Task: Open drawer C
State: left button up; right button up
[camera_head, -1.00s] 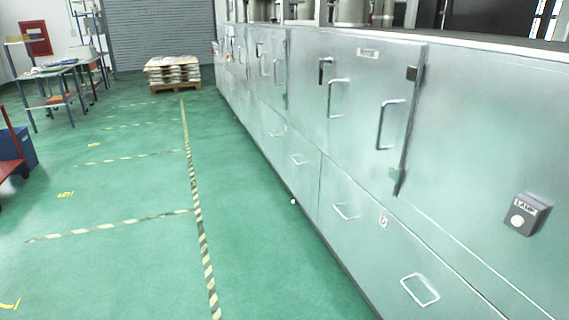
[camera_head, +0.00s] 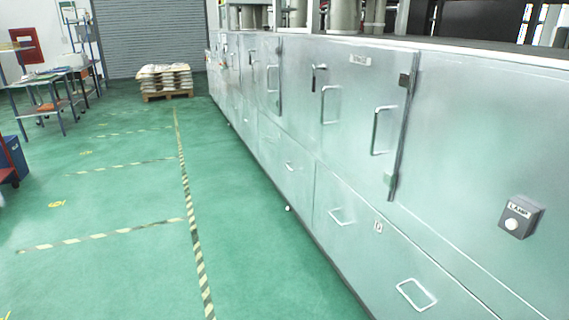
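A long pale metal cabinet (camera_head: 460,140) runs along the right side of the head view. Low drawers sit in its bottom row, all shut. The nearest drawer has a handle (camera_head: 416,294) at the lower right. Another drawer handle (camera_head: 341,216) is farther along, with a small letter label (camera_head: 378,226) to its right; the letter is too small to read surely. A third drawer handle (camera_head: 291,166) is farther off. Neither of my grippers is in view.
Upper doors with handles (camera_head: 381,130) are shut above the drawers. A grey lamp switch box (camera_head: 521,216) sticks out at the right. A loaded pallet (camera_head: 166,81) and a workbench (camera_head: 42,90) stand far off. The green floor (camera_head: 110,200) with striped tape is clear beside the cabinet.

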aim_at(290, 165)
jog(key=i+j, duration=0.2)
jog(key=i, duration=0.2)
jog(key=i+j, duration=0.2)
jog(key=i, duration=0.2)
jog(key=i+j, duration=0.25)
jog(key=i, duration=0.15)
